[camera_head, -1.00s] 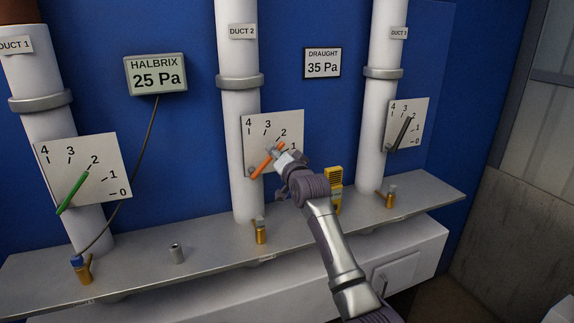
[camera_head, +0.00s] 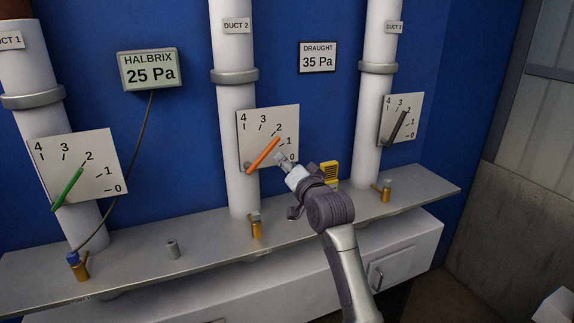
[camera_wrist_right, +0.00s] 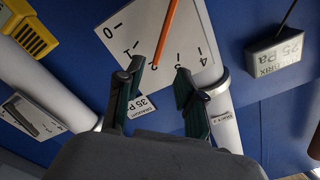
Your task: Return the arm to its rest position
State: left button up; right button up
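My right gripper (camera_head: 278,157) is to the right of the orange lever (camera_head: 264,154) on the duct 2 dial plate (camera_head: 284,121). It looks apart from the lever in the head view. The lever points up and right, near the 2 mark. In the right wrist view my right gripper (camera_wrist_right: 156,76) has its two dark fingers spread, with nothing between the tips. The orange lever (camera_wrist_right: 166,36) shows beyond them, upside down with the dial. My right arm reaches in from the bottom right. My left gripper is not in view.
A yellow device (camera_head: 329,172) is close behind my right wrist. Green (camera_head: 67,189) and dark grey (camera_head: 399,126) levers are on the other dials.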

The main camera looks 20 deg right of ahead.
notch_tip(320, 180, down, 16)
jog(key=n+g+b, duration=0.1)
jog(key=g, duration=0.2)
jog(key=s+a+f+n+g+b, duration=0.15)
jog(key=s+f, duration=0.35)
jog(key=f, duration=0.7)
jog(key=s+f+n+g, duration=0.15)
jog(key=s+f, duration=0.25)
jog(key=f, duration=0.8)
jog(key=s+a+f+n+g+b, duration=0.15)
jog(key=s+f, duration=0.35)
jog(key=f, duration=0.7)
jog(key=s+f+n+g, duration=0.2)
jog(key=s+f+g, duration=0.2)
jog(key=s+f, duration=0.95)
jog(key=s+f+n+g, duration=0.1)
jog(key=s+f, duration=0.4)
jog(key=s, duration=0.7)
jog(key=s+d+f+n+g+b, duration=0.1)
jog(key=s+f, duration=0.4)
jog(key=s, duration=0.7)
jog(key=s+f+n+g+b, duration=0.1)
jog(key=s+f+g, duration=0.2)
jog(key=s, duration=0.8)
notch_tip(320, 180, down, 3)
jog(key=shift+s+d+r+h, duration=0.2)
jog(key=shift+s+h, duration=0.1)
jog(key=shift+s, duration=0.1)
